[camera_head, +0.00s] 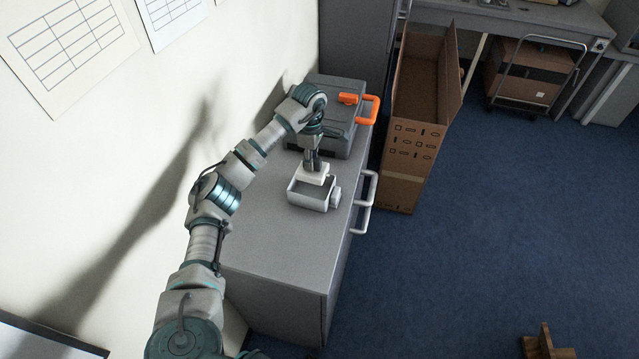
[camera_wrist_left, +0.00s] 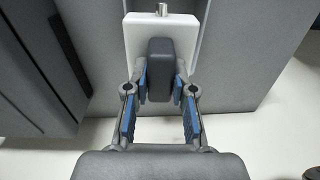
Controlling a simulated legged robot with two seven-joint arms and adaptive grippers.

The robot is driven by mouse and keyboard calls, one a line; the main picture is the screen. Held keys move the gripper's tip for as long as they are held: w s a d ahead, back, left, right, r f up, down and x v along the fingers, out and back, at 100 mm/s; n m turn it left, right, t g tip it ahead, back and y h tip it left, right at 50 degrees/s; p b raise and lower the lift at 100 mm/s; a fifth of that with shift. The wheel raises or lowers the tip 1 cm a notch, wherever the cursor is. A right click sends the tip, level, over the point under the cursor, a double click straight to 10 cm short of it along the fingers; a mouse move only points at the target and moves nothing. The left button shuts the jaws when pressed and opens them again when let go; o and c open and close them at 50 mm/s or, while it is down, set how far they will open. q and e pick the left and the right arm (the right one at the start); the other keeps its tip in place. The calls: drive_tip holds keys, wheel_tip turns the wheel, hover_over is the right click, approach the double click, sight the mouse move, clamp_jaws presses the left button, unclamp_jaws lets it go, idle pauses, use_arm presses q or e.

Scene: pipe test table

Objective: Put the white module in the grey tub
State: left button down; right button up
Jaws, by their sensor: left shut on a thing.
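The white module (camera_head: 312,175) is a flat white block. In the left wrist view the white module (camera_wrist_left: 137,42) has a dark grey grip block on it and a small metal peg at its far edge. My left gripper (camera_head: 312,160) is shut on that grip block, with blue-padded fingers on either side, and it also shows in the left wrist view (camera_wrist_left: 161,80). My right gripper is out of view.
A grey case (camera_head: 340,98) with orange handles sits behind the tub on the grey cabinet (camera_head: 270,232). The wall (camera_head: 110,150) borders the cabinet at left. A tall open cardboard box (camera_head: 408,165) stands at its right. The cabinet's near top is clear.

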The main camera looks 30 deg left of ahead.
sight(309, 175)
use_arm(q)
drive_tip(key=f, duration=0.3)
drive_tip(key=shift+s, duration=0.35)
drive_tip(key=f, duration=0.2)
drive_tip(key=shift+s+f, duration=0.2)
drive_tip(key=shift+f, duration=0.1)
drive_tip(key=f, duration=0.3)
drive_tip(key=shift+w+f+p, duration=0.2)
drive_tip(key=shift+p, duration=0.2)
drive_tip(key=shift+s, duration=0.1)
drive_tip(key=c, duration=1.2)
unclamp_jaws()
drive_tip(key=shift+o, duration=1.1)
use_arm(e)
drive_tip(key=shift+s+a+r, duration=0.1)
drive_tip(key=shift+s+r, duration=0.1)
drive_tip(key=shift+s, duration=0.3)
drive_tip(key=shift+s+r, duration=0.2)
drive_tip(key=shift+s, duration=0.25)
